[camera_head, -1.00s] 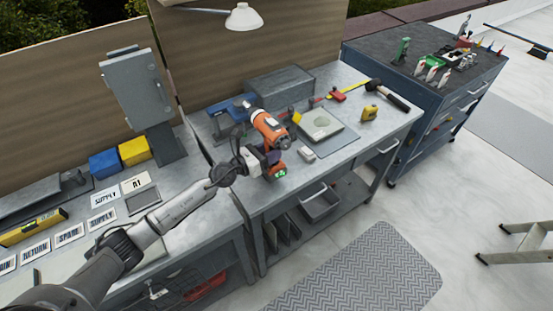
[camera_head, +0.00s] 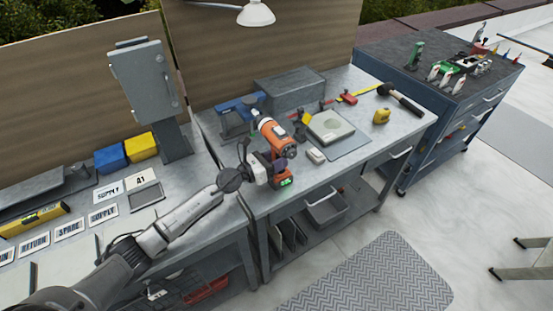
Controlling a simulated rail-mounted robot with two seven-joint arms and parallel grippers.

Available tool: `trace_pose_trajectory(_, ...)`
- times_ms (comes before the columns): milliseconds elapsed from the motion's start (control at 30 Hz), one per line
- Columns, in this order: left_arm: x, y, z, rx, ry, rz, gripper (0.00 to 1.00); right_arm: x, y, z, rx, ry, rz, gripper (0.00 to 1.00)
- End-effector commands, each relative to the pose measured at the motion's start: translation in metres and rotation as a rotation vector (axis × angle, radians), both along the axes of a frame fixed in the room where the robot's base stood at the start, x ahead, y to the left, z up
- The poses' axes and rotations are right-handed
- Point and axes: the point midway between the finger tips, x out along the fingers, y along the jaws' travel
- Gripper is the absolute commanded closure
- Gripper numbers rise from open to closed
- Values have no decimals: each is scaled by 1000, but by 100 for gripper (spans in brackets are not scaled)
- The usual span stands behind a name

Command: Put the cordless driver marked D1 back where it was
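My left gripper (camera_head: 274,170) reaches in from the left and appears closed around the driver's handle; the fingertips are mostly hidden. I cannot tell whether the base touches the bench. My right gripper is not in view.
A blue tool cabinet (camera_head: 403,95) stands farther right.

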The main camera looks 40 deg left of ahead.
Motion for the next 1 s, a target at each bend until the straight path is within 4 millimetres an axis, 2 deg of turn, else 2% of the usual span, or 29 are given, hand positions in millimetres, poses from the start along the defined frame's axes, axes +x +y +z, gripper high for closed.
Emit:
trace_pose_trajectory(33, 1, 1, 5, 0, -8, 1, 100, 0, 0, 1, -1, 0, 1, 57)
trace_pose_trajectory(233, 1, 1, 0, 0, -8, 1, 100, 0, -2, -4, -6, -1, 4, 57)
trace_pose_trajectory(267, 0, 0, -3, 0, 0, 0, 55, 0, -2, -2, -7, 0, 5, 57)
trace_pose_trajectory(500, 0, 0, -2, 0, 0, 0, 32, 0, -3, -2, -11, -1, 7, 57)
trace_pose_trajectory(833, 0, 0, 3, 1, 0, 0, 32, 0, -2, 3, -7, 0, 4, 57)
trace_pose_trajectory(1000, -21, 7, -1, 3, 1, 1, 32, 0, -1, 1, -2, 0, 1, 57)
